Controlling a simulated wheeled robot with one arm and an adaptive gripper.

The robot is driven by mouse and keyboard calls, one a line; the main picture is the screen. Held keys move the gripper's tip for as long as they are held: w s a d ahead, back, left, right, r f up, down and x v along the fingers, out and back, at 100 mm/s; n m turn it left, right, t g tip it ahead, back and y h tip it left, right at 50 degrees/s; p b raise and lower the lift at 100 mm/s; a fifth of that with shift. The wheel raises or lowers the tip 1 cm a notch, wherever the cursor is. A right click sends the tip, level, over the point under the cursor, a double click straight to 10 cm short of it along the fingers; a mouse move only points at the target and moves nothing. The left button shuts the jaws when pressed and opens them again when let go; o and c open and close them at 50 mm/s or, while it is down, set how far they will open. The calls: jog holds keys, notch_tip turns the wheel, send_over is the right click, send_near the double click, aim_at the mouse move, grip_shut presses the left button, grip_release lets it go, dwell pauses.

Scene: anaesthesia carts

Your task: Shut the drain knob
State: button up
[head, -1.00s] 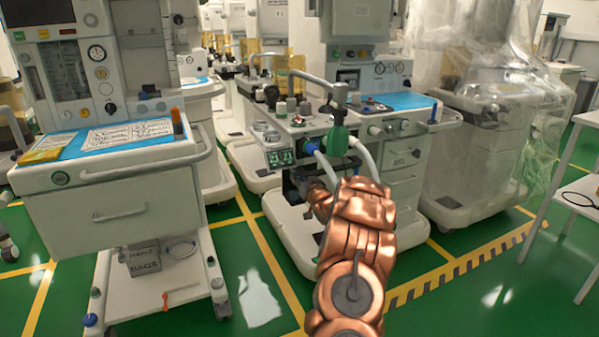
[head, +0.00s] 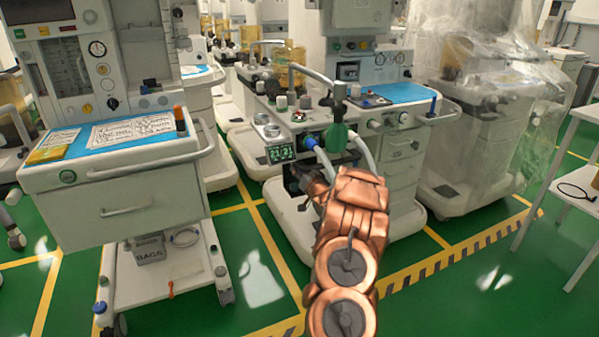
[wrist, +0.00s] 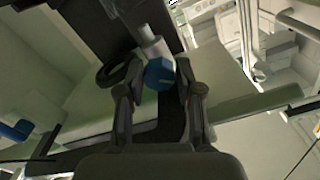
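In the wrist view a blue faceted knob (wrist: 159,73) on a pale grey stem sits between the two fingertips of my gripper (wrist: 160,72). It appears to be the drain knob. The fingers are apart, one on each side of the knob. A narrow gap shows on the left side; I cannot tell whether the right finger touches. In the head view my gripper (head: 312,182) is low at the front of the middle anaesthesia cart (head: 285,222), below the lit display. My copper arm hides much of it, and the knob cannot be made out there.
Hoses and a green-capped part (head: 337,136) hang just above my arm. The small display (head: 281,153) is close to my gripper. A black ring (wrist: 112,72) lies beside the left finger. Another cart (head: 112,215) stands left; a plastic-draped cart (head: 480,140) stands right. Green floor between is clear.

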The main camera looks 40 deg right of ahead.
jog(key=o, duration=0.4)
jog(key=shift+c, duration=0.2)
jog(key=v, duration=1.2)
jog(key=shift+a, duration=0.1)
